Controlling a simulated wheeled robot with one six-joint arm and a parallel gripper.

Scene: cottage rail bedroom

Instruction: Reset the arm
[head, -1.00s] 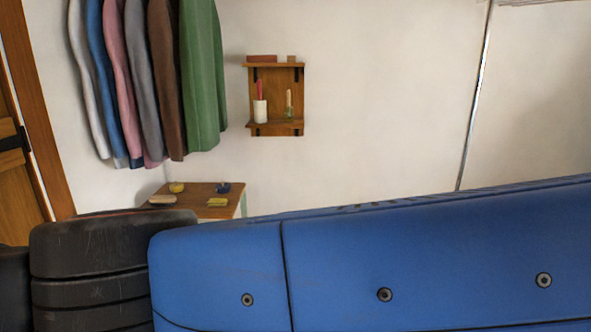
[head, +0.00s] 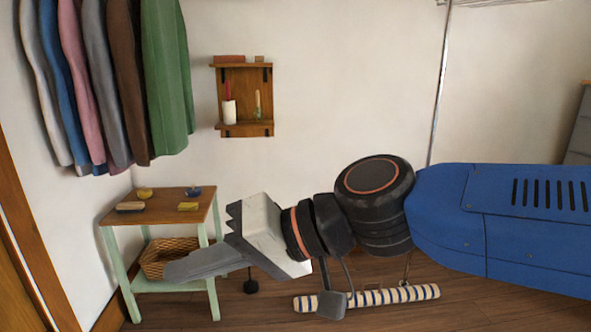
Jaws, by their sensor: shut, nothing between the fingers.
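My gripper (head: 172,270) is in the head view at the lower left, at the end of my blue and black arm. The arm reaches in from the right edge, and the grey fingers point left and a little down. The fingers are together with nothing between them. In the picture the fingertips overlap the front of a wicker basket (head: 157,253) on the lower shelf of a small table. I cannot tell whether they touch it.
The small table (head: 170,205) has a wooden top and pale green legs, with several small items on it. Clothes (head: 118,80) hang above it. A wall shelf (head: 246,97) holds a white cup (head: 229,112). A striped roll (head: 400,294) lies on the wooden floor.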

